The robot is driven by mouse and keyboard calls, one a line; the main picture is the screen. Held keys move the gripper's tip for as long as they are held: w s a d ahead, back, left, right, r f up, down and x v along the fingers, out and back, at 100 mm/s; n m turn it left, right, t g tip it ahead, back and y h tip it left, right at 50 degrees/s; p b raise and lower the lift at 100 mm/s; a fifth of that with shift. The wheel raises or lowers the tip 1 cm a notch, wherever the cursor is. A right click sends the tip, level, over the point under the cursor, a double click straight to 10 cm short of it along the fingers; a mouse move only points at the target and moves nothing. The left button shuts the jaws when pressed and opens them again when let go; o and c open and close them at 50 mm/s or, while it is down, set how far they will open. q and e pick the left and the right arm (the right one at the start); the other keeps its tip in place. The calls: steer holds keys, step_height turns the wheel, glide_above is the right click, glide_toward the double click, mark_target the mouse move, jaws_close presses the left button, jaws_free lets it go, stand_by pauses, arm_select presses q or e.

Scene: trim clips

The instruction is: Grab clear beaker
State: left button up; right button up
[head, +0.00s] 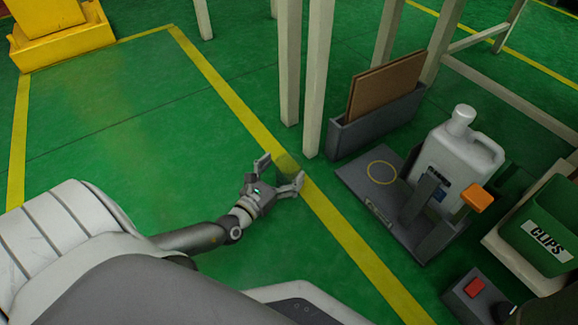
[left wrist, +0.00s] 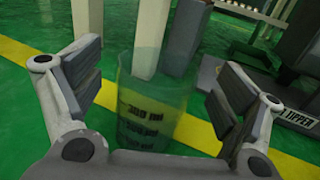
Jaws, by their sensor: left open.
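A clear beaker (left wrist: 150,105) with dark volume markings is between the fingers of my left gripper in the left wrist view. It looks upright and lets the green floor and yellow line show through. My left gripper (head: 281,171) is open, with a finger on each side of the beaker and a visible gap to both pads. In the head view the beaker (head: 287,162) is a faint see-through shape at the fingertips. What its base rests on is hidden. My right gripper is not in view.
Pale posts (head: 317,75) stand just beyond the gripper. To the right are a grey tipper stand (head: 355,192) with a white jug (head: 455,155), a grey holder (head: 375,125) with brown boards, and a green CLIPS bin (head: 545,225). Open green floor lies to the left.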

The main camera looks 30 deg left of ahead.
arm_select(q)
steer(key=shift+w+b, duration=0.35)
steer(key=shift+w, duration=1.05)
steer(key=c, duration=1.3)
steer(key=shift+c, duration=0.5)
steer(key=shift+r, duration=0.15)
